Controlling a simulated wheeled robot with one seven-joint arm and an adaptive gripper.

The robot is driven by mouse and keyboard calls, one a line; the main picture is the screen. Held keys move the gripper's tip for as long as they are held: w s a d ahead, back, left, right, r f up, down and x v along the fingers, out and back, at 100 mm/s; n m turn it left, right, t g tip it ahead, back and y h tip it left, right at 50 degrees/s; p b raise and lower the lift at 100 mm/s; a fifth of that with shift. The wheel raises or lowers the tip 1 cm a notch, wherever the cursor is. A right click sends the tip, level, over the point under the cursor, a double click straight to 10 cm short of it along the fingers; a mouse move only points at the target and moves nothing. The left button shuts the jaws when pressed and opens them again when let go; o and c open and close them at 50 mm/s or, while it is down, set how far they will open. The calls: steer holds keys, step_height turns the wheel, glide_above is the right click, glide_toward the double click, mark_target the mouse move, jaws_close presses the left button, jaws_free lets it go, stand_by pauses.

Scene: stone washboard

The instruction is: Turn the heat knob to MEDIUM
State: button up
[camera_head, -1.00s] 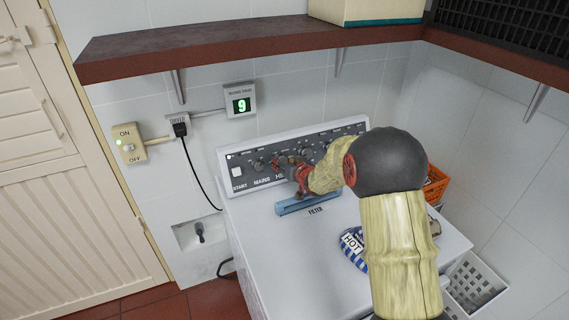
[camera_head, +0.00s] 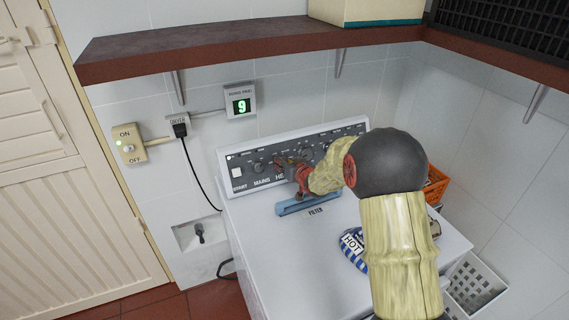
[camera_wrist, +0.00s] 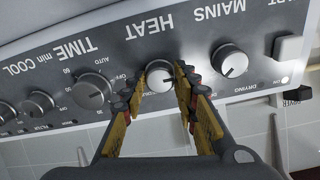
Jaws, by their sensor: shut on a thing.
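The heat knob (camera_wrist: 159,77) is a grey round knob under the word HEAT on the dark control panel (camera_wrist: 192,50), seen upside down in the wrist view. My gripper (camera_wrist: 158,88) is shut on it, with one orange-and-black finger on each side. In the head view my gripper (camera_head: 289,166) reaches the panel (camera_head: 318,143) of the white dryer, and the knob is hidden there. The knob's pointer and most of its setting labels are covered or too small to read.
The mains knob (camera_wrist: 230,61) and the time knob (camera_wrist: 92,89) flank the heat knob closely. A blue filter handle (camera_head: 294,207) lies below my gripper. A blue-and-white item marked HOT (camera_head: 352,244) rests on the dryer top. A brown shelf (camera_head: 250,45) hangs above.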

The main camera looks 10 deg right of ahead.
steer(key=shift+m+p, duration=0.4)
steer(key=shift+p, duration=0.05)
steer(key=m+p, duration=0.7)
steer(key=m, duration=0.4)
steer(key=m+g+p, duration=0.1)
steer(key=m+p, duration=0.7)
steer(key=m, duration=0.4)
steer(key=shift+h, duration=0.3)
steer(key=shift+m, duration=0.3)
steer(key=o, duration=1.2)
steer(key=shift+r, duration=0.1)
steer(key=shift+c, duration=0.2)
